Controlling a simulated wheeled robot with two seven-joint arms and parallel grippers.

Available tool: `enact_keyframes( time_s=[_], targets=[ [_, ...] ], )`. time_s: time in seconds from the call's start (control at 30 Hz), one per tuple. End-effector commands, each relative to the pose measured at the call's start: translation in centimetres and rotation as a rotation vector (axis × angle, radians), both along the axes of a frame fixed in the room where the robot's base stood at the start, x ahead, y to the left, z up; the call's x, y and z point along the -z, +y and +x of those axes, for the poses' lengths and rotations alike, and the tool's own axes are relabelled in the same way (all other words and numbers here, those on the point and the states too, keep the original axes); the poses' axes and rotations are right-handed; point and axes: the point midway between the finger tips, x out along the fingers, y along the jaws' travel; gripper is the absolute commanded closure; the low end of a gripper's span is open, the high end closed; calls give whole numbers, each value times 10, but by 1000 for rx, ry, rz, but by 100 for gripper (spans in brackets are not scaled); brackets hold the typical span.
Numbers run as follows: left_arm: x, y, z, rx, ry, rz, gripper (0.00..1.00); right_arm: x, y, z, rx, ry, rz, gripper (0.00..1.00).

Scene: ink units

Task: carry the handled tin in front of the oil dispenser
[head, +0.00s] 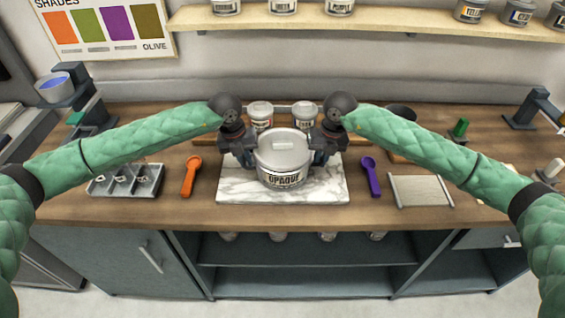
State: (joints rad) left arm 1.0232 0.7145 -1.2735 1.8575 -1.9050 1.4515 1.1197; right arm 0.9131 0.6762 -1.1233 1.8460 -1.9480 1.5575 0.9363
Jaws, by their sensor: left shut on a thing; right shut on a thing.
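The handled tin (284,150) is a wide, pale grey pot with a lid and a label reading OPAQUE. It is upright over the white marble slab (235,192) in the middle of the counter. My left gripper (243,157) is shut on its left side and my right gripper (322,155) on its right side; the grippers hide the handles. I cannot tell whether the tin touches the slab. No label marks the oil dispenser; a dark stand (537,104) at the far right and another (72,84) at the far left could each be it.
An orange scoop (190,177) and a segmented tray (125,180) lie left of the slab. A purple scoop (371,176) and a pale flat panel (420,191) lie right. Two small labelled jars (260,115) stand behind the tin. A shelf (380,27) runs above.

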Motion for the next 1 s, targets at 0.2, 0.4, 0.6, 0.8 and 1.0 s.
enact_keyframes(
  time_s=[0.2, 0.4, 0.6, 0.8, 1.0],
  targets=[
    [-1, 0, 0, 0, -1, 0, 100, 0, -1, 1, 1, -1, -1, 100],
    [-1, 0, 1, -1, -1, 0, 100, 0, -1, 1, 1, -1, -1, 100],
    [-3, 0, 1, -1, -3, -1, 100, -3, -1, 1, 1, -2, 0, 100],
    [-8, 0, 1, 0, -2, -1, 100, -7, -1, 1, 1, -2, 0, 100],
    [-18, 0, 1, 0, -2, 0, 100, -18, -1, 1, 1, -2, 0, 100]
  ],
)
